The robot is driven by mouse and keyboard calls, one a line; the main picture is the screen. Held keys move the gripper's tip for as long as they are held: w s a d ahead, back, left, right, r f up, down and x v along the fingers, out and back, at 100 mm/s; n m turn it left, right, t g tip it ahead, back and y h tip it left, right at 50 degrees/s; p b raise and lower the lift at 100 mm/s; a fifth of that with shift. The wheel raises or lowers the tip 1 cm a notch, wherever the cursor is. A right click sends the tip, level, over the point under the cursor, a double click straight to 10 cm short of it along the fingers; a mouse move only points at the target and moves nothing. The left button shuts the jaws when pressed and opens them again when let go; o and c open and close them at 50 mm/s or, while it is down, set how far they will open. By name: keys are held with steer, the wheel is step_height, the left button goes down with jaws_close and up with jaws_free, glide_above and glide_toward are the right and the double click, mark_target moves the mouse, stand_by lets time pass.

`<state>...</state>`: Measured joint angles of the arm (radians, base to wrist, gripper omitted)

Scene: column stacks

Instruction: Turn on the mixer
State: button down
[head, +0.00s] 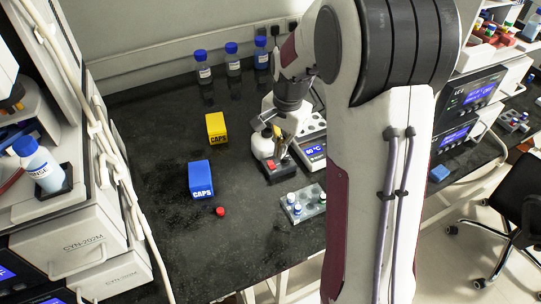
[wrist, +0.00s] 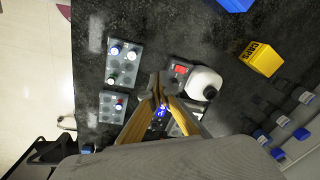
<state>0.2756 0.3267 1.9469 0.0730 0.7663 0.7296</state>
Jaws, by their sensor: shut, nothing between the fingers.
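The mixer (head: 277,168) is a small dark-based device with a white rounded top and a red switch (head: 271,165) on its base. It stands on the black bench in the head view. In the wrist view its white top (wrist: 205,82) and red switch (wrist: 181,69) show just right of the fingers. My gripper (head: 282,154) is above and close beside the mixer; its fingers (wrist: 161,92) are together with nothing between them. I cannot tell whether they touch the mixer. My arm hides part of the bench to the right.
A heating device with a blue display (head: 311,150) stands right of the mixer. A tube rack (head: 303,203) lies in front. A yellow box (head: 216,128), a blue box (head: 201,179) and a red cap (head: 220,211) are left. Blue-capped bottles (head: 232,60) stand behind. Bench between is clear.

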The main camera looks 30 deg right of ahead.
mark_target(270, 162)
steer(key=w+d+m+t, duration=0.1)
steer(key=w+m, duration=0.5)
steer(key=shift+d+r, duration=0.35)
steer(key=shift+r, duration=0.05)
steer(key=shift+f, duration=0.1)
steer(key=shift+x, duration=6.85)
steer(key=shift+w+d, duration=0.1)
